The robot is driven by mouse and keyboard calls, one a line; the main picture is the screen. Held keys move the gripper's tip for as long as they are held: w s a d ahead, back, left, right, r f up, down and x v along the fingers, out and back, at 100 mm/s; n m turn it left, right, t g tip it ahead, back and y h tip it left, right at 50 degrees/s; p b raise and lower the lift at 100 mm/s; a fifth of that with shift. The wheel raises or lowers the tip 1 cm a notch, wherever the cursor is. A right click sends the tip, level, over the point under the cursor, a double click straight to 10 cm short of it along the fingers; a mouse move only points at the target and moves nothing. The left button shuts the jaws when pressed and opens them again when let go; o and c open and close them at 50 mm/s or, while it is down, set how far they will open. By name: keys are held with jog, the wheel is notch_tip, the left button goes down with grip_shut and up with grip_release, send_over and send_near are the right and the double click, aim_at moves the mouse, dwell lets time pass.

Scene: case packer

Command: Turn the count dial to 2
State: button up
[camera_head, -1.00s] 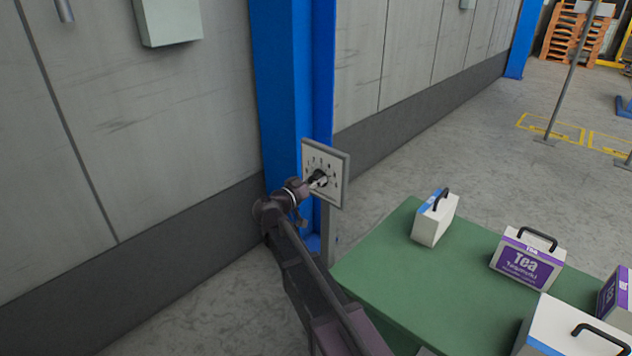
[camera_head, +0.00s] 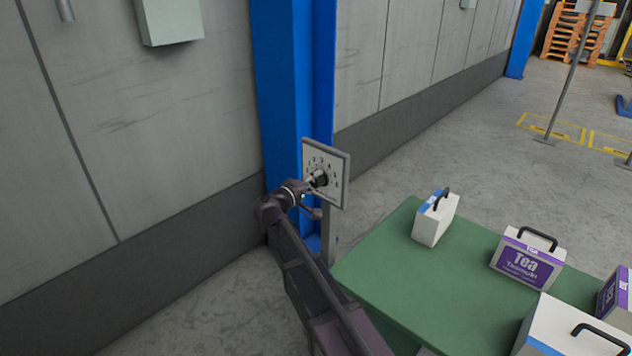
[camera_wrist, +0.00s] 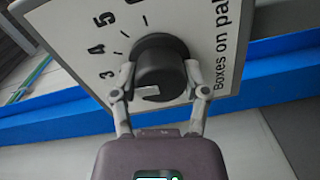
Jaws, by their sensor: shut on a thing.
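The count dial is a black round knob (camera_wrist: 160,68) on a white panel (camera_wrist: 205,25) with printed numbers. In the wrist view the numbers 3, 4 and 5 show left of the knob, and a light pointer mark sits on the knob's lower part. Which number the mark points to I cannot tell. In the head view the panel (camera_head: 338,160) stands on a grey post, and the knob is partly behind my gripper (camera_head: 312,183). In the wrist view my gripper (camera_wrist: 154,85) is shut on the knob, one finger on each side.
A blue column (camera_head: 285,90) stands just behind the panel. A green table (camera_head: 390,270) at the lower right carries several handled boxes, one a tea box (camera_head: 525,265). A grey wall runs along the left.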

jog(key=n, duration=0.6)
jog(key=shift+s+d+f, duration=0.1)
jog(key=shift+d, duration=0.05)
jog(key=shift+n, duration=0.3)
jog(key=o, duration=1.2)
jog(key=shift+c, duration=0.2)
